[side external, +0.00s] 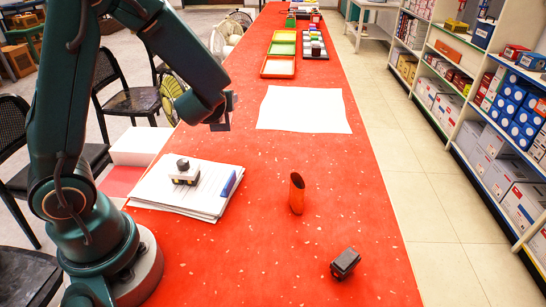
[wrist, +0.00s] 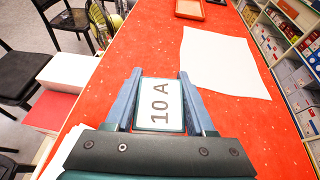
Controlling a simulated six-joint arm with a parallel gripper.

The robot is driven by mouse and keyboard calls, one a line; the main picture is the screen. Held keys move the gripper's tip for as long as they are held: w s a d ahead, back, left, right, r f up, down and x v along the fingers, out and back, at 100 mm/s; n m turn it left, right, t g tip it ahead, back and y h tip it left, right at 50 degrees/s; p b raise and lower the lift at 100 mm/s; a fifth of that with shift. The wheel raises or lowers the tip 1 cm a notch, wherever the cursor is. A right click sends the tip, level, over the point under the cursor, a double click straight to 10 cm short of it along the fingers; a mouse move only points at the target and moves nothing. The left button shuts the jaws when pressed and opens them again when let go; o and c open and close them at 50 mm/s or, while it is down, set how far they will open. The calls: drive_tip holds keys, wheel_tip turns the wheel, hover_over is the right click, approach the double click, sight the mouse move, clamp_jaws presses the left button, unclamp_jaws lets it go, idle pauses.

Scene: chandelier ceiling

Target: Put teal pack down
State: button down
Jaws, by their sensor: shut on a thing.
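The teal pack (wrist: 160,105) is between the two blue-grey fingers of my gripper (wrist: 160,76) in the wrist view. It has a white face marked "10 A" and a teal edge. My gripper is shut on it. In the side view my gripper (side external: 221,113) hangs above the red table's left edge, left of the white sheet. I cannot make out the pack clearly there.
A white sheet (side external: 304,109) lies flat on the red table (side external: 240,245). An orange slant-cut cup (side external: 296,194) and a dark block (side external: 345,263) stand nearer. A paper stack (side external: 160,190) bears a small dark-topped device (side external: 184,172). Trays (side external: 278,67) sit farther back.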

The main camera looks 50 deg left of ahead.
drive_tip(key=s+a+n+g+y, duration=0.2)
drive_tip(key=s+a+n+g, duration=0.1)
drive_tip(key=s+a, duration=0.8)
drive_tip(key=w+f, duration=0.2)
drive_tip(key=w, duration=0.2)
drive_tip(key=w+d+f, duration=0.1)
drive_tip(key=w+f, duration=0.1)
drive_tip(key=w, duration=0.2)
drive_tip(key=w+d+f, duration=0.1)
drive_tip(key=w+f, duration=0.1)
drive_tip(key=w, duration=0.2)
drive_tip(key=shift+f, duration=2.3)
drive_tip(key=shift+f, duration=0.15)
drive_tip(key=shift+c, duration=1.3)
unclamp_jaws()
